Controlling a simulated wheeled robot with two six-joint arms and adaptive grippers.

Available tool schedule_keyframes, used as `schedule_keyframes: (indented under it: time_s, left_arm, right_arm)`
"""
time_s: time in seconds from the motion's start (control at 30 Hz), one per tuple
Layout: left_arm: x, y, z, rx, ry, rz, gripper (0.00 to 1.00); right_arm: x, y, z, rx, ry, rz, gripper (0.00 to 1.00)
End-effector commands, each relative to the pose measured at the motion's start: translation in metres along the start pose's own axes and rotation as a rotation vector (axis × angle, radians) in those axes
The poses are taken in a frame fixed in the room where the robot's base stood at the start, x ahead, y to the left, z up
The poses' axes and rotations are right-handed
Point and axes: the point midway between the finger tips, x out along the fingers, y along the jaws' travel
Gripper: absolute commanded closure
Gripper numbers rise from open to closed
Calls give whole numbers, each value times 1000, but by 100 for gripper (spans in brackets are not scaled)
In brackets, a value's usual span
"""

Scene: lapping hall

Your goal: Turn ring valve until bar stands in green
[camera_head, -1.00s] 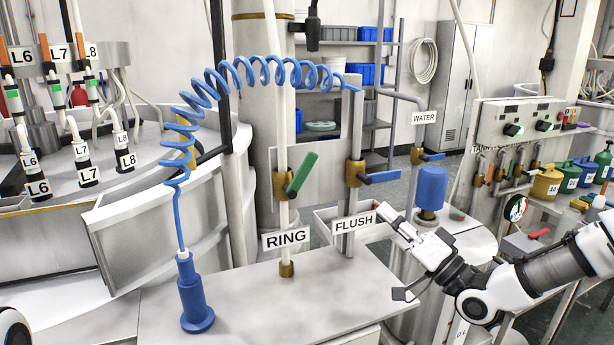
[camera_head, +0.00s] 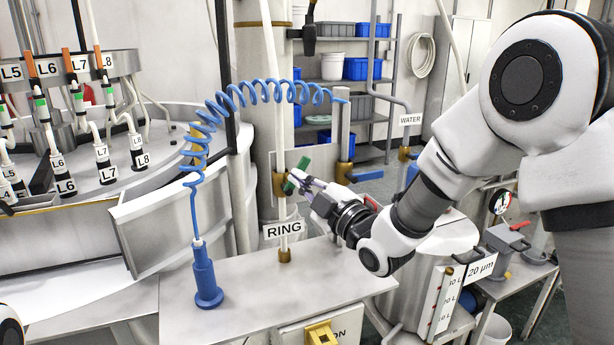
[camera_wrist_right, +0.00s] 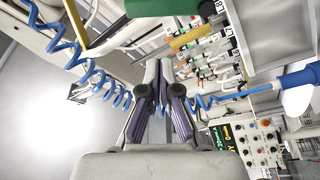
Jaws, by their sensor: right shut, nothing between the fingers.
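The ring valve (camera_head: 279,183) is a brass body on a white upright pipe above the RING sign (camera_head: 284,229). Its green handle (camera_head: 302,171) slants up to the right, partly covered by my fingers. My right gripper (camera_head: 299,183) is shut and empty, its fingertips at or just in front of the handle; I cannot tell whether they touch. In the right wrist view, the same gripper's fingers (camera_wrist_right: 161,78) lie close together. A round dial (camera_head: 501,202) with some red stands at the right; its reading is too small to tell. My left gripper is not in view.
The flush valve's blue lever (camera_head: 366,175) is just right of my fingertips. A coiled blue hose (camera_head: 262,95) arches over the bench (camera_head: 240,285) to a blue nozzle (camera_head: 206,275). My right arm hides much of the right side.

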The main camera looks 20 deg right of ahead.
Motion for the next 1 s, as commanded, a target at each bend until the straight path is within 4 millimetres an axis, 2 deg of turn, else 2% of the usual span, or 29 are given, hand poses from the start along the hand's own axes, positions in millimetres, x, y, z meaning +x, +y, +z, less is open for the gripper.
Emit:
schedule_keyframes:
  time_s: [0.03,0.3,0.4,0.5,0.63,0.9,1.0]
  left_arm:
    - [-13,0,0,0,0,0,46]
    - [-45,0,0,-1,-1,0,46]
    - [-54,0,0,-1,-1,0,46]
    - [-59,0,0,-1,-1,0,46]
    - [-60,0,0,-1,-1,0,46]
    - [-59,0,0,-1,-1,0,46]
    - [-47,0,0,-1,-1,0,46]
  right_arm:
    - [13,5,-4,-3,1,-2,100]
    - [72,5,-4,0,3,-2,100]
    - [60,4,19,7,-4,-1,100]
    - [56,3,30,5,-2,-1,100]
    - [54,2,37,2,0,1,100]
    - [53,0,38,2,1,1,100]
    - [51,-3,44,30,1,12,100]
